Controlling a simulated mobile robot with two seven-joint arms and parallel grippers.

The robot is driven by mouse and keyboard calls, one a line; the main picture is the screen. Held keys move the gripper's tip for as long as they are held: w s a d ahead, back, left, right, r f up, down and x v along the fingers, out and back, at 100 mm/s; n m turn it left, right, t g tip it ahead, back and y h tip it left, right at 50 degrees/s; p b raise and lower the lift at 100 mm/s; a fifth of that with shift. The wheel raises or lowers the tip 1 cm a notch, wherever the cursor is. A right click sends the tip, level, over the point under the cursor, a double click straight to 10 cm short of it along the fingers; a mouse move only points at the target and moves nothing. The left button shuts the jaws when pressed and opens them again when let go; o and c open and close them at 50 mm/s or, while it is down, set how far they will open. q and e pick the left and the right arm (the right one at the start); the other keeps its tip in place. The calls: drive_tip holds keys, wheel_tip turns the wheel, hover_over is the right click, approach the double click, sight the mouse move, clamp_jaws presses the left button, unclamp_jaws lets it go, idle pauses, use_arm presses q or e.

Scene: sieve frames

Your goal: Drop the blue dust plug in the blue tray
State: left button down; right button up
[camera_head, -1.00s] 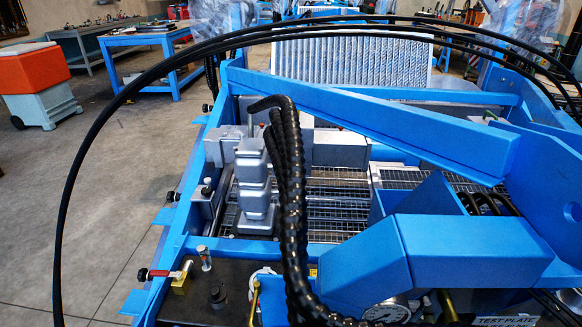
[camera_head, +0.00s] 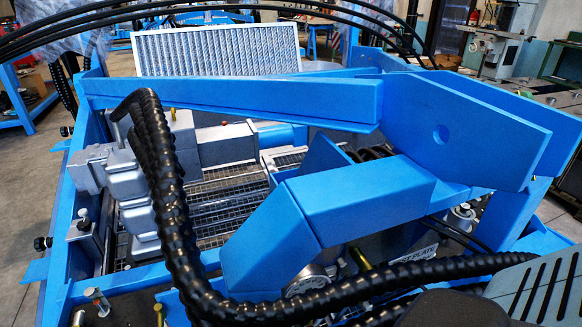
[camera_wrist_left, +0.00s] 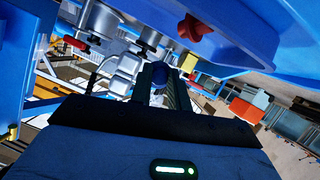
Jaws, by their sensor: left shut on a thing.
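In the left wrist view, my left gripper (camera_wrist_left: 168,92) is shut on a small dark-blue rounded piece, the blue dust plug (camera_wrist_left: 160,74). The plug shows between the fingertips, with grey metal parts behind it. A large blue surface with a raised edge (camera_wrist_left: 236,52) fills the upper right of that view, close to the plug but apart from it in the picture; I cannot tell whether it is the blue tray. A red lobed piece (camera_wrist_left: 188,29) is on it. In the head view I cannot make out the plug, the tray or either gripper.
In the head view, blue frame beams (camera_head: 235,98) and a blue angled housing (camera_head: 355,203) surround a wire grating (camera_head: 225,190). Grey cast blocks (camera_head: 128,180) stand at its left. A black ribbed hose (camera_head: 165,185) crosses in front. A pleated filter panel (camera_head: 218,50) stands behind.

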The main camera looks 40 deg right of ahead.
use_arm(q)
drive_tip(key=shift+r, duration=0.1)
drive_tip(key=c, duration=1.3)
unclamp_jaws()
use_arm(e)
drive_tip(key=shift+s+f, duration=0.1)
drive_tip(key=shift+s, duration=0.15)
use_arm(q)
drive_tip(key=shift+o, duration=0.2)
drive_tip(key=p+v, duration=0.1)
drive_tip(key=v, duration=0.6)
drive_tip(key=shift+s+a, duration=0.15)
drive_tip(key=shift+s, duration=0.25)
use_arm(e)
drive_tip(key=shift+s+r, duration=0.1)
drive_tip(key=shift+r, duration=0.25)
use_arm(q)
drive_tip(key=shift+r, duration=0.1)
use_arm(e)
drive_tip(key=shift+r, duration=0.1)
